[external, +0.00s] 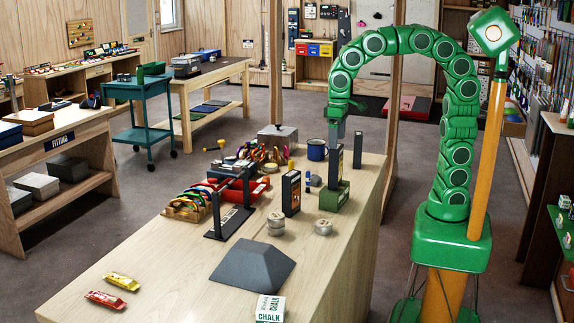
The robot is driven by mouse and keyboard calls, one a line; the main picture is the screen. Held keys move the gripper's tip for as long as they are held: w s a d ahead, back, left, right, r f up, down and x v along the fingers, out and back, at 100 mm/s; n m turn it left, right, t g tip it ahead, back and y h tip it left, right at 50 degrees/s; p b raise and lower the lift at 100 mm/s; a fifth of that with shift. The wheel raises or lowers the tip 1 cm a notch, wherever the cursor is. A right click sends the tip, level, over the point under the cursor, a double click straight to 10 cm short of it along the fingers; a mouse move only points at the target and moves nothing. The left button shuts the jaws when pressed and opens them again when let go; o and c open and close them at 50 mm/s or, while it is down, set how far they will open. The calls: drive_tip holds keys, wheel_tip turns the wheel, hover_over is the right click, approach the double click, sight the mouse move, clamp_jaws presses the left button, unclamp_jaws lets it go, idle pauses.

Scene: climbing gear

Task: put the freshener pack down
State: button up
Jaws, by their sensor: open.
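My gripper (337,132) points down above the far right part of the wooden counter, open. A tall dark pack (334,166) stands upright directly below it, its lower end at an open green box (334,197). It may be the freshener pack, but no label is readable. From this view I cannot tell whether the fingers touch its top. A dark pack with an orange-edged face (291,193) stands upright to the left, and a slim dark pack (357,151) stands to the right.
The counter (170,285) is crowded near the gripper: a blue pot (317,150), round tins (275,222), a dark rack (233,200) and coloured slings. A grey sloped block (252,266), a chalk box (270,308) and two wrapped bars (106,300) lie nearer. The front left is mostly clear.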

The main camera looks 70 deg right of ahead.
drive_tip(key=shift+r, duration=2.35)
